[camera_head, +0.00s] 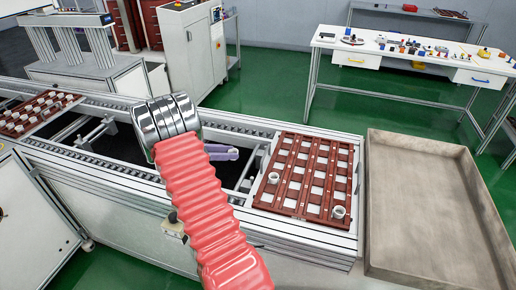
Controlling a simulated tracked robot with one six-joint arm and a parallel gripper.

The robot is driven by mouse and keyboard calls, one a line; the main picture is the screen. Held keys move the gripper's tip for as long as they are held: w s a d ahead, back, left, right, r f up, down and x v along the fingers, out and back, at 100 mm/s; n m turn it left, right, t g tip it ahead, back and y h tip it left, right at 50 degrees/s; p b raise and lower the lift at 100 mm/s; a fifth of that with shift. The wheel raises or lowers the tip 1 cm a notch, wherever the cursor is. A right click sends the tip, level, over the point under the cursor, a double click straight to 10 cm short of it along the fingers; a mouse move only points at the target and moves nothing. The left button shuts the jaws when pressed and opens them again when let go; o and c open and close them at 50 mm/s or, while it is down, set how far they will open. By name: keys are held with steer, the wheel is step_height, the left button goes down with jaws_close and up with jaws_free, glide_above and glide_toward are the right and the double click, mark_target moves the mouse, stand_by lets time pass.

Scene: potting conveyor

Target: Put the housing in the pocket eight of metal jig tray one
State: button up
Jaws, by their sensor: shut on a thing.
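A reddish-brown jig tray (291,209) lies on the conveyor, right of my arm. It has rows of pale square pockets. One white round housing (274,178) sits near its left edge. Another white housing (338,212) sits near its front right corner. Another brown tray (12,130) with several white pieces lies at the far left. I cannot read any tray or pocket number. My arm, with its pink ribbed sleeve and chrome end, stands over the conveyor. My gripper and anything in it are hidden behind the arm.
A large empty grey-brown bin (385,262) stands right of the jig tray. The conveyor rail (110,187) runs along the front. A lilac part (222,153) shows beside my arm; I cannot tell what it is. A white workbench (345,44) with small items stands behind.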

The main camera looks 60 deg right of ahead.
steer(key=w+a+n+t, duration=0.2)
steer(key=w+a, duration=0.2)
steer(key=a, duration=0.4)
steer(key=w+a+f+n+t+h, duration=0.1)
steer(key=w+a+n+t, duration=0.2)
steer(key=a, duration=0.4)
steer(key=w+a+f+n+t+h, duration=0.1)
steer(key=w+a+n+t, duration=0.1)
steer(key=w+a, duration=0.3)
steer(key=shift+a+t, duration=0.6)
steer(key=shift+a, duration=1.2)
steer(key=a+f+n+t+y, duration=0.1)
steer(key=a+n+t, duration=0.2)
steer(key=a, duration=0.9)
steer(key=s+a+f+n+t+y, duration=0.1)
steer(key=a+n+t, duration=0.3)
steer(key=a, duration=0.8)
steer(key=shift+s+f+t+y, duration=0.25)
steer(key=shift+f+t+y, duration=0.15)
steer(key=shift+f, duration=0.1)
